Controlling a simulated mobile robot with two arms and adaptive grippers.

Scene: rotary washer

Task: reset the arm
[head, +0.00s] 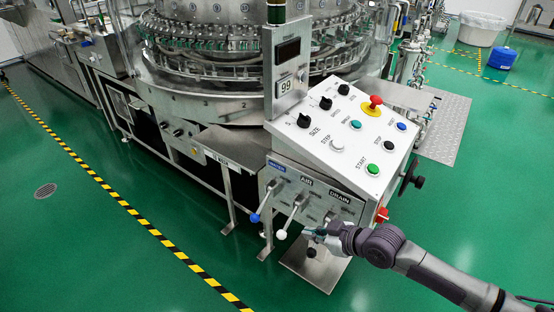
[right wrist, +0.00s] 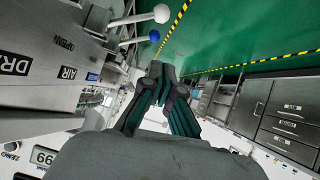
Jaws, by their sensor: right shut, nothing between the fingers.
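My right arm (head: 405,256) comes in from the lower right in the head view. Its gripper (head: 312,233) is in front of the lower right of the control panel, near the DRAIN label. In the right wrist view the fingers of the right gripper (right wrist: 162,72) meet at their tips, with nothing held. The white-knobbed lever (head: 281,234) under AIR and the blue-knobbed lever (head: 255,218) stand left of the gripper, apart from it. The gripper partly hides the area below DRAIN. My left gripper does not show.
The control panel (head: 345,135) carries buttons, knobs, a red emergency stop (head: 375,101) and a display reading 99. The rotary washer (head: 215,75) stands behind it. Green floor with a yellow-black stripe (head: 135,212) is open at left. A drawer cabinet (right wrist: 285,115) shows in the wrist view.

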